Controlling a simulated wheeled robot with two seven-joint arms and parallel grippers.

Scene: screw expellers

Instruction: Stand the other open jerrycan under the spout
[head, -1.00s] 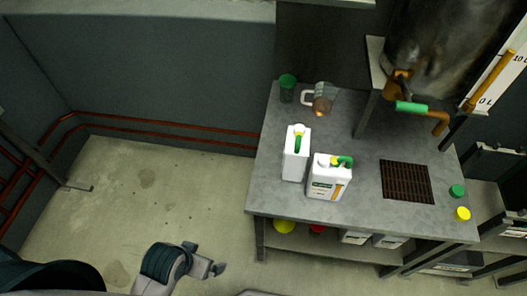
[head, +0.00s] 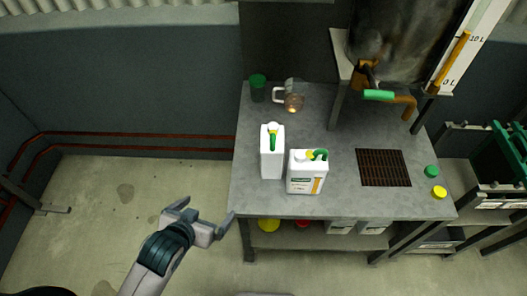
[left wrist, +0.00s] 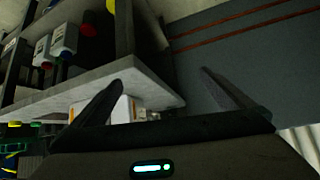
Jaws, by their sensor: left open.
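Two white jerrycans with green handles stand upright on the grey table. The left jerrycan (head: 270,163) is turned narrow side on; the right jerrycan (head: 305,180) shows its label. The orange spout (head: 407,103), with a green lever (head: 379,95), juts from the metal vessel above a dark grate (head: 384,168), which is bare. My left gripper (head: 205,213) is open and empty, left of the table's front corner and apart from both cans. In the left wrist view, a white can (left wrist: 122,110) shows partly beyond the left finger. My right gripper is not in view.
A green cup (head: 258,88) and a glass jug (head: 291,97) stand at the back left of the table (head: 340,202). A green cap (head: 432,171) and yellow cap (head: 439,192) lie right of the grate. A lower shelf holds more containers. The floor left is clear.

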